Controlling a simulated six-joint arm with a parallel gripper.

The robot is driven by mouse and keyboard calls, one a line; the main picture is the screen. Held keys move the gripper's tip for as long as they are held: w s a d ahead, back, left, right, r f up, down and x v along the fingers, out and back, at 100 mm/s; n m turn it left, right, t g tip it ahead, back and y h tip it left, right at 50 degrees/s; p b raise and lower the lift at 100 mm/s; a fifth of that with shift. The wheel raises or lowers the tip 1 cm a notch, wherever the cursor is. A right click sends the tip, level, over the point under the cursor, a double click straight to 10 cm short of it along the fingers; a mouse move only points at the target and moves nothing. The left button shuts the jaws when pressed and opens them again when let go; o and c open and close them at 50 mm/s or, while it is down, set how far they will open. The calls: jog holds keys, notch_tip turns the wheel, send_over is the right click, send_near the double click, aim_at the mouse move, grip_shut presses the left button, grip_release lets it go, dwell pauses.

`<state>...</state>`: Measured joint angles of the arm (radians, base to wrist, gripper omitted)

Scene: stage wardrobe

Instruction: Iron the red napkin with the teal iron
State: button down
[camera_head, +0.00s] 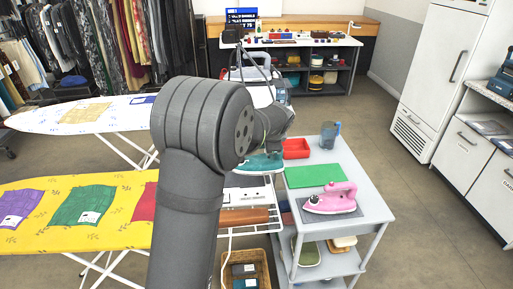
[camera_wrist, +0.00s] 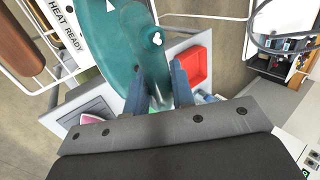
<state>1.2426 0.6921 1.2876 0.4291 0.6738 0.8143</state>
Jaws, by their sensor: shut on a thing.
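The teal iron (camera_wrist: 122,45) fills the upper middle of the wrist view. My gripper (camera_wrist: 158,92) is shut on it, one finger on each side of its narrow part. In the head view the teal iron (camera_head: 258,163) is partly hidden by my arm and appears near the white rest beside the cart. I cannot tell whether it touches the rest. The red napkin (camera_head: 144,202) lies on the yellow ironing board (camera_head: 100,239) at the left, partly hidden behind my arm. A green napkin (camera_head: 85,207) and a purple napkin (camera_head: 18,208) lie on the same board.
The grey cart (camera_head: 343,160) holds a pink iron (camera_head: 330,197), a green mat (camera_head: 314,176), a red tray (camera_head: 296,148) and a blue-grey jug (camera_head: 329,134). A brown roll (camera_head: 243,216) lies on the white rack. A white patterned ironing board (camera_head: 45,121) stands behind.

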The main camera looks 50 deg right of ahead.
jog(key=shift+s+r, duration=0.65)
jog(key=shift+s, duration=0.3)
jog(key=shift+w+a+r, duration=0.1)
jog(key=shift+w+a, duration=0.05)
jog(key=shift+a, duration=0.15)
jog(key=w+a+f, duration=0.1)
jog(key=w+a, duration=0.5)
jog(key=a, duration=0.4)
jog(key=w+a, duration=0.6)
jog(key=a, duration=0.4)
jog(key=w+a+f, duration=0.1)
jog(key=w+a, duration=0.6)
jog(key=a, duration=0.3)
notch_tip(320, 180, down, 6)
jog(key=shift+s, duration=0.2)
